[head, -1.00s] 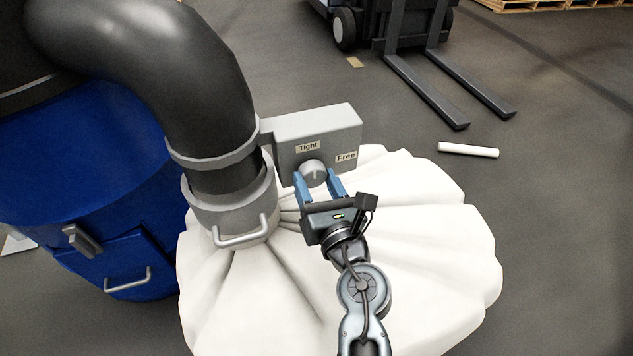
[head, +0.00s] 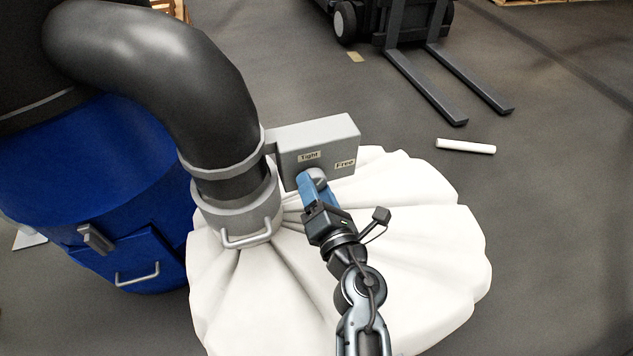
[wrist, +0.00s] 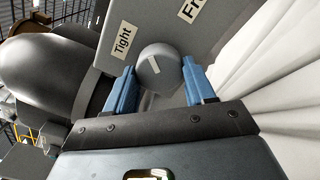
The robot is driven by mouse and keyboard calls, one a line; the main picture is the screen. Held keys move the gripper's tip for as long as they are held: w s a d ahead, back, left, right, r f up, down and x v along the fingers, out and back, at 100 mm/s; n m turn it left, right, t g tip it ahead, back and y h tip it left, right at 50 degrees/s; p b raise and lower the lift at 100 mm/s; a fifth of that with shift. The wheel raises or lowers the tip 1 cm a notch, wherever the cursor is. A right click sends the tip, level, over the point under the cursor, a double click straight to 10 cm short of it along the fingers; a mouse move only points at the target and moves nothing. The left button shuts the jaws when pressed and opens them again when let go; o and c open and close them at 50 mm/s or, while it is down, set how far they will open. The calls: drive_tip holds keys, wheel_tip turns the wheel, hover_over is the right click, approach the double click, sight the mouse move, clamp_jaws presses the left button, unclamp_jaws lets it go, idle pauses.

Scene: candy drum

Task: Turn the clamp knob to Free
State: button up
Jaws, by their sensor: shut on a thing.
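The grey clamp knob (head: 319,178) sits on the front of a grey box (head: 333,136). The box carries a Tight label (head: 309,156) above the knob and a Free label (head: 344,164) at upper right. My gripper (wrist: 160,84) has its two blue fingers on either side of the knob and is shut on it. In the head view, the fingers partly hide the knob.
A black pipe (head: 165,75) ends in a grey collar (head: 235,205) left of the box, beside a blue drum (head: 85,200). A large white bag (head: 420,230) lies below my arm. A forklift (head: 400,40) and a white roll (head: 466,146) are farther back on open floor.

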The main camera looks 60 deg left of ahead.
drive_tip(key=shift+w+r+m+p, duration=0.1)
drive_tip(key=shift+m+p, duration=2.25)
drive_tip(key=shift+m, duration=2.75)
drive_tip(key=o, duration=1)
drive_tip(key=shift+o, duration=0.2)
drive_tip(key=p+v, duration=0.3)
drive_tip(key=v, duration=0.4)
drive_tip(key=shift+d, duration=0.4)
drive_tip(key=shift+s+d, duration=0.1)
drive_tip(key=shift+s, duration=0.15)
